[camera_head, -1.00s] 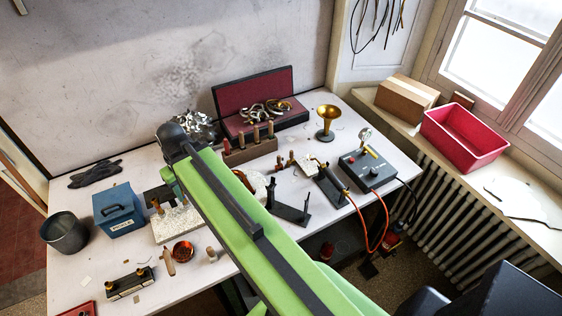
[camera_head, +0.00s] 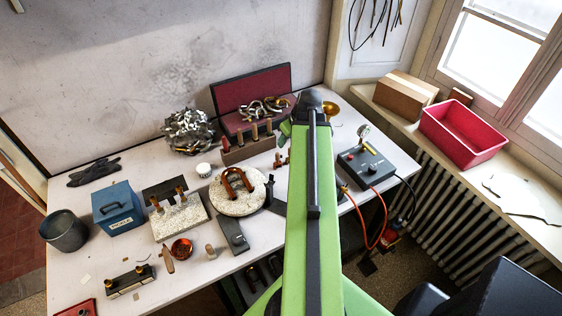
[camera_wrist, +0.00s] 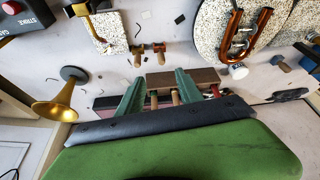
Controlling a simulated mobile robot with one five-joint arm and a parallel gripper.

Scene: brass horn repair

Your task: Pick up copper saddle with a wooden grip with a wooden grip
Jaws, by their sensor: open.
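Two small pieces with wooden grips lie side by side on the bench in the wrist view. The right one, a copper-coloured saddle (camera_wrist: 159,48), has its pale grip pointing toward my gripper; the left piece (camera_wrist: 137,50) looks similar, and I cannot tell their metals apart for sure. In the head view small wooden-gripped pieces (camera_head: 278,160) show just left of my arm. My gripper (camera_wrist: 160,92) is open and empty, its two green fingers apart from both pieces. Beyond the fingers is a wooden rack (camera_wrist: 183,77) with upright wooden handles. My arm hides much of the gripper in the head view.
A brass horn bell (camera_wrist: 62,103) stands to the left in the wrist view. A round speckled plate (camera_head: 247,203) carries a bent copper tube (camera_head: 236,180). A red-lined case (camera_head: 252,92) stands behind the rack (camera_head: 249,148). A control box (camera_head: 366,170) sits at the bench's right.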

